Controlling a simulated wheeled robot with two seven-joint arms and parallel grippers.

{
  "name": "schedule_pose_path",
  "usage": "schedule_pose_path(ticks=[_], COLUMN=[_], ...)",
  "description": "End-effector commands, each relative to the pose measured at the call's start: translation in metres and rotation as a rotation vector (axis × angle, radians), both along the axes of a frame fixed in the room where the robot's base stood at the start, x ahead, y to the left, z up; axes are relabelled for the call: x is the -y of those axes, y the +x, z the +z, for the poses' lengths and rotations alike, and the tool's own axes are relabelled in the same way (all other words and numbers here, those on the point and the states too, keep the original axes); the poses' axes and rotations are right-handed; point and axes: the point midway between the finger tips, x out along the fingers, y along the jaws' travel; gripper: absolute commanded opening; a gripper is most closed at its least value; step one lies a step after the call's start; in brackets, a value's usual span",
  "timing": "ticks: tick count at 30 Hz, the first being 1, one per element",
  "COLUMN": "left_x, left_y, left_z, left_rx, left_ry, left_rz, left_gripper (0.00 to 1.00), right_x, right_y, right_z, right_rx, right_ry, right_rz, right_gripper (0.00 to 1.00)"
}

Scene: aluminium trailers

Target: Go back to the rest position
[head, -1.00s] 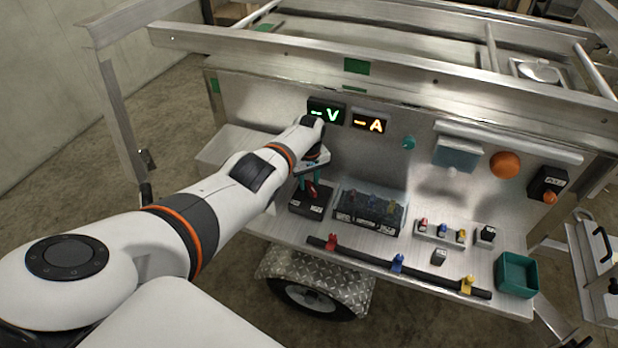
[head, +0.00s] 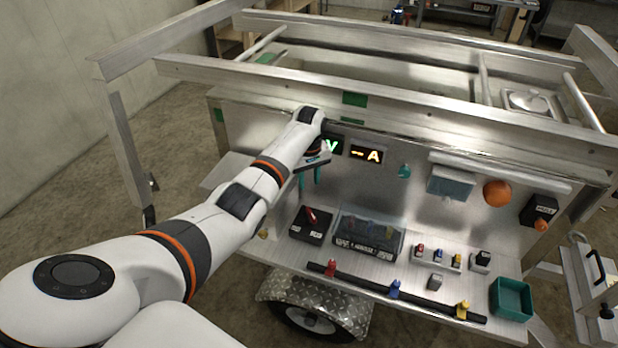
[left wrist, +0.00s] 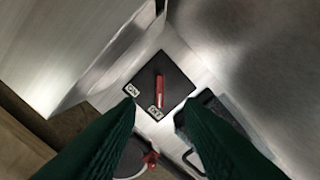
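My left gripper (head: 310,179) hangs over the left part of the trailer's metal shelf, its teal fingers apart and empty, pointing down. It is above a black switch box (head: 310,226) with a red lever and white labels, clear of it. In the left wrist view the two green fingers of the left gripper (left wrist: 160,102) stand apart, and the black box (left wrist: 176,75) with its red lever (left wrist: 159,89) shows beyond and between the tips. My right gripper is not in view.
A clear-covered black block (head: 368,239) sits right of the box. A black bar (head: 420,301) with coloured clamps runs along the shelf front. A teal bin (head: 511,299) is at right. The V display (head: 334,145) is partly hidden by my arm; the A display (head: 367,155) is lit.

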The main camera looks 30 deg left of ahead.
Motion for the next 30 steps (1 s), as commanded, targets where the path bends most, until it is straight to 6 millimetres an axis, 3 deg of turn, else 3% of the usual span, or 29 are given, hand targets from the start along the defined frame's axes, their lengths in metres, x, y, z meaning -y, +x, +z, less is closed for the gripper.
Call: schedule_pose_path(ticks=[11, 14, 17, 20, 24, 30], left_x=[0.000, 0.005, 0.019, 0.043, 0.084, 0.137], left_y=[0.000, -0.005, -0.018, -0.046, -0.099, -0.191], left_z=[-0.001, -0.008, -0.028, -0.056, -0.085, -0.096], left_rx=[0.000, 0.000, 0.005, 0.020, 0.055, 0.123], left_ry=[0.000, 0.008, 0.031, 0.060, 0.091, 0.112], left_rz=[-0.001, -0.030, -0.122, -0.278, -0.517, -0.814], left_gripper=[0.35, 0.35, 0.35, 0.35, 0.35, 0.35], right_x=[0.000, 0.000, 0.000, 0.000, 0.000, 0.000], right_y=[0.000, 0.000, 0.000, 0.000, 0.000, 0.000], right_z=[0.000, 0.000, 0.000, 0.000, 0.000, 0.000], right_rx=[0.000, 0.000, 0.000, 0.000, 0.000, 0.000], right_ry=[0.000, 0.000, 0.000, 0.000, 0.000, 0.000], right_rz=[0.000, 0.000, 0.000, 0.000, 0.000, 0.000], right_gripper=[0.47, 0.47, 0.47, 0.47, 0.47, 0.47])
